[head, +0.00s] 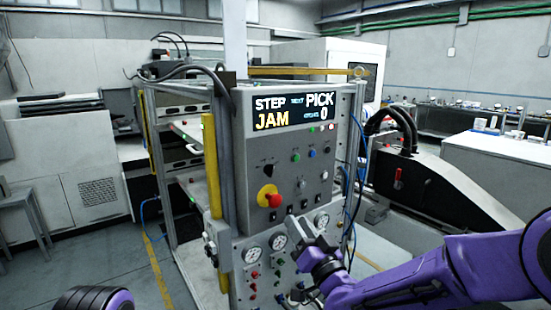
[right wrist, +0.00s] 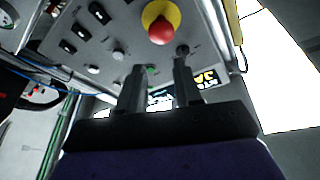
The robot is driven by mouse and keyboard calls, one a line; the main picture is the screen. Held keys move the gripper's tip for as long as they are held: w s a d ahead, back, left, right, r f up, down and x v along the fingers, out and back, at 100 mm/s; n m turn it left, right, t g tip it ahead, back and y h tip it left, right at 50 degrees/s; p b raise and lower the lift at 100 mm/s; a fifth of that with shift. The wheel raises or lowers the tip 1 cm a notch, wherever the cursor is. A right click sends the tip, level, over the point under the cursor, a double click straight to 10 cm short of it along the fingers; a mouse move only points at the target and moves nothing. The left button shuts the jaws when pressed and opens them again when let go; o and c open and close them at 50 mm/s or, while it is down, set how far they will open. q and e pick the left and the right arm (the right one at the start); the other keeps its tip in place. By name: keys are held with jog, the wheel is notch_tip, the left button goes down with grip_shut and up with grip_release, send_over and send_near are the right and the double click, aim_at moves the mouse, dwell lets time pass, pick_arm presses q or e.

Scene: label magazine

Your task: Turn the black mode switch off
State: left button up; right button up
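The black mode switch (head: 268,170) is a small dark rotary knob on the grey control panel (head: 240,150), just above the red emergency button on its yellow base (head: 269,196). Its pointer direction is too small to tell. In the right wrist view, which sees the panel upside down, the black knob (right wrist: 182,51) shows beyond the tip of the right-hand finger, next to the red button (right wrist: 161,30). My right gripper (head: 310,258) is in front of the lower gauge panel, below and right of the switch. Its fingers (right wrist: 160,70) are apart with nothing between them. My left gripper is out of view.
The panel display (head: 290,111) reads STEP, JAM, PICK and 0. Coloured buttons, small black switches (head: 289,219) and round gauges (head: 252,255) lie near my right gripper. A yellow post (head: 212,165) stands left of the panel. Floor at left is clear.

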jog(key=n+y, duration=0.1)
send_near(272, 172)
jog(key=shift+t, duration=0.3)
jog(key=p+x, duration=0.5)
jog(key=x, duration=0.2)
jog(key=shift+w+a+f, duration=0.1)
jog(key=shift+w+a, duration=0.1)
jog(key=shift+w+a+p, duration=0.1)
jog(key=shift+w+p, duration=0.15)
jog(key=shift+p, duration=0.05)
grip_shut()
